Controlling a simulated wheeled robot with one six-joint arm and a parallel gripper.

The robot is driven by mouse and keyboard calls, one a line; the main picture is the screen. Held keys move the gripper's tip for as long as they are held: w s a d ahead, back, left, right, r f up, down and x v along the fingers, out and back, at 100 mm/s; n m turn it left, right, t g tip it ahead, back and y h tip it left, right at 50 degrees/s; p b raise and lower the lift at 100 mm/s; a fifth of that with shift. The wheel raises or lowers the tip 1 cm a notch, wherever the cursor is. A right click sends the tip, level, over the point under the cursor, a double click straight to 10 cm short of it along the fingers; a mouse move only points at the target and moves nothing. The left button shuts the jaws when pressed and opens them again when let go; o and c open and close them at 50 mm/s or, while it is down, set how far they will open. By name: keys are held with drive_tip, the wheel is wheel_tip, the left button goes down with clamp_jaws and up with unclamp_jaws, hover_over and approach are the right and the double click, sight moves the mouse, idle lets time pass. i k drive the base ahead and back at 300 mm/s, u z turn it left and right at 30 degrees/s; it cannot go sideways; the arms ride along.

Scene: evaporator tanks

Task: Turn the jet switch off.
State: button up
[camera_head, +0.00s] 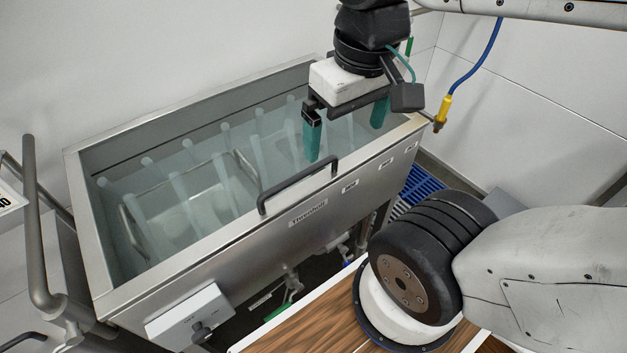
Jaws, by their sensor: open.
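A light grey switch box (187,316) is fixed to the front of the steel tank at the lower left. My gripper (345,143) hangs over the right part of the tank. Its two teal fingers are spread apart, with nothing between them. It is up and to the right of the switch box, well apart from it.
The steel tank (235,250) holds liquid with upright pale tubes. A dark handle (298,186) stands up at its front rim, below my gripper. A wooden surface (305,325) lies at the bottom. Grey pipe rails (38,220) stand at the left. Valves and pipes (291,284) sit under the tank.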

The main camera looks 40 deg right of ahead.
sight(201, 334)
drive_tip(key=u, duration=0.05)
drive_tip(key=k, duration=0.35)
drive_tip(key=u, duration=0.55)
drive_tip(key=i, duration=0.3)
drive_tip(key=u, duration=1.05)
drive_tip(key=k, duration=0.8)
drive_tip(key=z, duration=0.9)
